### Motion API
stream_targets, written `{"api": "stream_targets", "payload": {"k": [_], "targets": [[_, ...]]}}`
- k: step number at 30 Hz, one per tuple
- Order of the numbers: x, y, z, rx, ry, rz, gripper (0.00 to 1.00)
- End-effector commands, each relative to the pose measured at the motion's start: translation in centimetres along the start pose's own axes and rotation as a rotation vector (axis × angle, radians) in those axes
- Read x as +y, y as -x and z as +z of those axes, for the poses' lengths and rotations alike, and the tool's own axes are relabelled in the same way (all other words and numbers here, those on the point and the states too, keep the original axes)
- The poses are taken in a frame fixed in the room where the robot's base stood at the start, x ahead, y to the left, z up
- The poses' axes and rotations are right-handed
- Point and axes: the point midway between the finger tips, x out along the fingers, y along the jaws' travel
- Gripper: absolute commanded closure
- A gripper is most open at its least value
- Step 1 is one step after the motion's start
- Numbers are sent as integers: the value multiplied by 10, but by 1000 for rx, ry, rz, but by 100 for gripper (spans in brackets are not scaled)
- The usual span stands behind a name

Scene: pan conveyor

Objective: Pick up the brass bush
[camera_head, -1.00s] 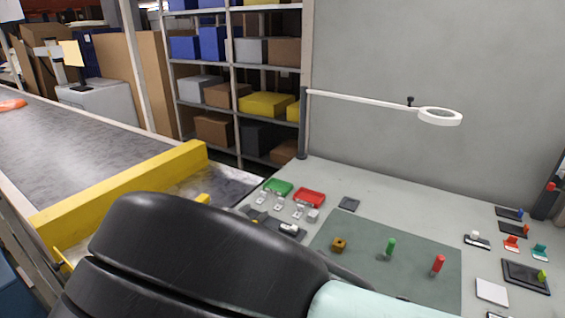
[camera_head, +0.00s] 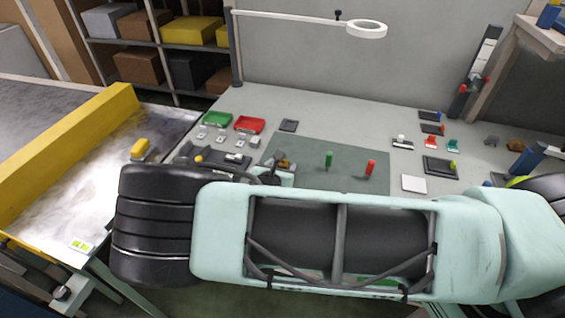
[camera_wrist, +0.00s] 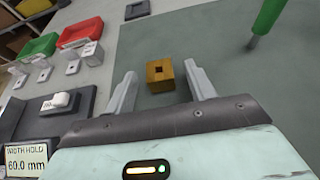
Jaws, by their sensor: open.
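The brass bush (camera_wrist: 160,75) is a small brass-coloured block with a square dark hole in its top. It sits on the grey-green mat (camera_wrist: 215,50). In the wrist view my gripper (camera_wrist: 160,80) is open, with one finger to the left of the bush and one to the right, and nothing held. Whether the fingers are down at the bush's height I cannot tell. In the head view the bush (camera_head: 284,163) is partly hidden by my arm and gripper.
A green peg (camera_head: 328,159) and a red peg (camera_head: 370,168) stand on the mat to the right. A green tray (camera_head: 217,119) and a red tray (camera_head: 249,125) lie behind left. A lamp ring (camera_head: 367,30) hangs above the bench. A yellow barrier (camera_head: 70,150) lines the conveyor.

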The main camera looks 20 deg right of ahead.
Motion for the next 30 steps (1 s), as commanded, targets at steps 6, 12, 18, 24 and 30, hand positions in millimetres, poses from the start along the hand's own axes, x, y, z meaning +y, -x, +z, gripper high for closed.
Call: {"api": "stream_targets", "payload": {"k": [6, 12, 18, 24, 30], "targets": [[0, -2, 0, 0, -1, 1, 45], [0, -2, 0, 0, -1, 1, 87], [1, -2, 0, -1, -1, 1, 97], [1, -1, 3, -1, -2, 1, 97], [1, 8, 22, -1, -4, 1, 97]]}}
